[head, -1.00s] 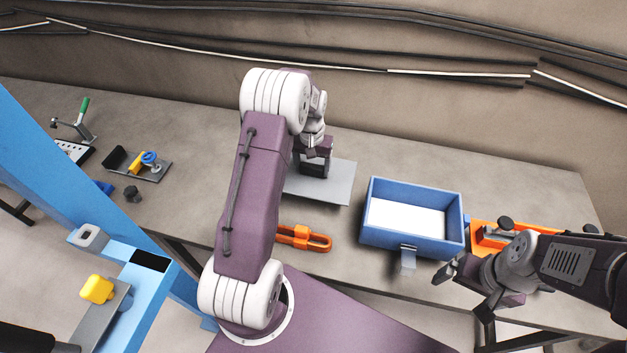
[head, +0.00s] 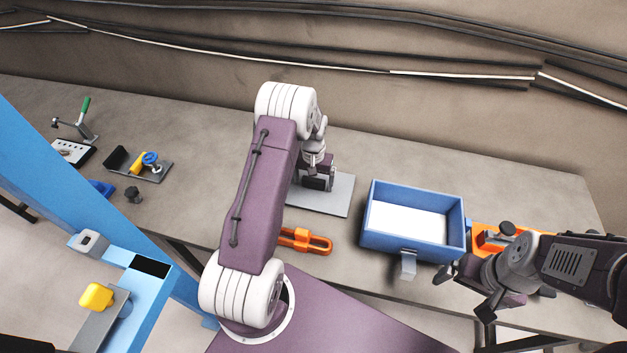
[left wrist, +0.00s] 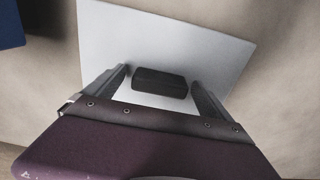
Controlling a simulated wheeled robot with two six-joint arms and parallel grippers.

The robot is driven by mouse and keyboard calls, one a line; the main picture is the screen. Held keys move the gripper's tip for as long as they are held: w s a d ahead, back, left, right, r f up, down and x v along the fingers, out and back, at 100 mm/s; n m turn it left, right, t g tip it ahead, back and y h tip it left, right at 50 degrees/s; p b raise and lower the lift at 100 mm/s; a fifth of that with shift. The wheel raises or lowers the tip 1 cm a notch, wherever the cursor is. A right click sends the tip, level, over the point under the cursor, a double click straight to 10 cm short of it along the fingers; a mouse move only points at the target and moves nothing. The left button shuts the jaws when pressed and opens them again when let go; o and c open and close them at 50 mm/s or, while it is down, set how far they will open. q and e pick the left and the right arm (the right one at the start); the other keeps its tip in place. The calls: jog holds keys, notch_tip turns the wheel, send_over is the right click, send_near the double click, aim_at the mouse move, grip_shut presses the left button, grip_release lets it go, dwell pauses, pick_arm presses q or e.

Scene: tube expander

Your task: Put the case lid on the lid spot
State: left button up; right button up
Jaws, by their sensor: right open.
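The case lid (head: 338,197) is a flat grey plate with a dark block handle (left wrist: 160,82). My left gripper (head: 317,186) is over the lid, with its fingers on either side of the handle. I see no marked lid spot. My right gripper (head: 467,290) is open and empty by the table's front edge.
A blue open box (head: 412,246) with a white inside stands right of the lid. An orange clamp-like part (head: 308,242) lies in front of it, partly behind my left arm. An orange tray (head: 487,232) is at right. Fixtures (head: 150,172) stand at left.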

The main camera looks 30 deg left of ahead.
aim_at(313, 181)
pick_arm(q)
jog(key=shift+r, duration=0.45)
notch_tip(313, 181, up, 11)
jog(key=b, duration=0.1)
jog(key=s+d+m, duration=0.1)
jog(key=s+d, duration=0.4)
jog(key=s, duration=0.4)
jog(key=s+d+m+t, duration=0.1)
jog(key=s+d, duration=0.5)
jog(key=s, duration=0.4)
jog(key=shift+r+m, duration=0.3)
jog(key=shift+r, duration=0.1)
jog(key=shift+s+d, duration=0.1)
jog(key=shift+s, duration=0.1)
